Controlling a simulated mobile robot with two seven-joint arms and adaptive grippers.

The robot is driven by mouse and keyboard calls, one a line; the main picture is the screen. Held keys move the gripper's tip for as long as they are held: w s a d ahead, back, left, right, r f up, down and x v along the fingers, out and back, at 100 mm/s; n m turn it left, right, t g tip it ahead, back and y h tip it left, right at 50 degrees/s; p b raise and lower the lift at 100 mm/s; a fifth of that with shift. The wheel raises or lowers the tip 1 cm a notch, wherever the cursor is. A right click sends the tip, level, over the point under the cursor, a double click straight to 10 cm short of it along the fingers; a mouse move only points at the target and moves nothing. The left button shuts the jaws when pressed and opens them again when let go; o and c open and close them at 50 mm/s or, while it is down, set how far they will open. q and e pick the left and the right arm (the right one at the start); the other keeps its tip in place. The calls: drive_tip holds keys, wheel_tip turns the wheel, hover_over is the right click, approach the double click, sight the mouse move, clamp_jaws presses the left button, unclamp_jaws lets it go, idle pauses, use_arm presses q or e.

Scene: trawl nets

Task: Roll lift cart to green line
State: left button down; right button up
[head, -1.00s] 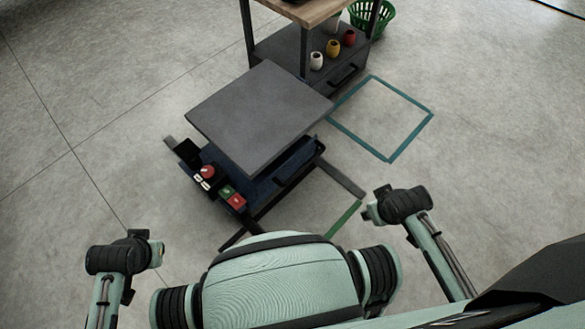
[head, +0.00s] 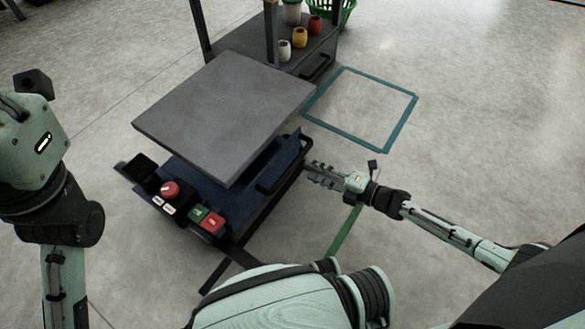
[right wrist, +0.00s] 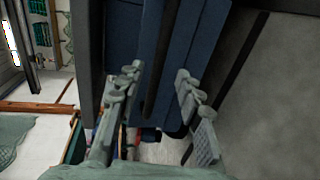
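The lift cart (head: 225,115), with a flat grey top on a dark blue body, stands left of centre in the head view. Its panel (head: 185,205) has red and green buttons and faces me. A black bar handle (head: 280,165) is on its right side. The green line (head: 345,230) lies on the floor to the right of the cart; my arm crosses above its far end. My right gripper (head: 322,174) is open beside the handle. In the right wrist view the black handle bar (right wrist: 160,60) shows between its spread fingers (right wrist: 158,105); contact is unclear. My left gripper is out of sight.
A workbench (head: 225,40) with several cups on its lower shelf stands behind the cart. A green basket (head: 345,12) is beside it. A teal square outline (head: 400,125) marks clear floor right of the cart.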

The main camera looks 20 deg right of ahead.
sight(294, 162)
drive_tip(key=b+x, duration=0.2)
drive_tip(key=x, duration=0.5)
drive_tip(key=shift+w+a+r, duration=0.1)
drive_tip(key=shift+w+a, duration=0.05)
clamp_jaws()
idle(0.3)
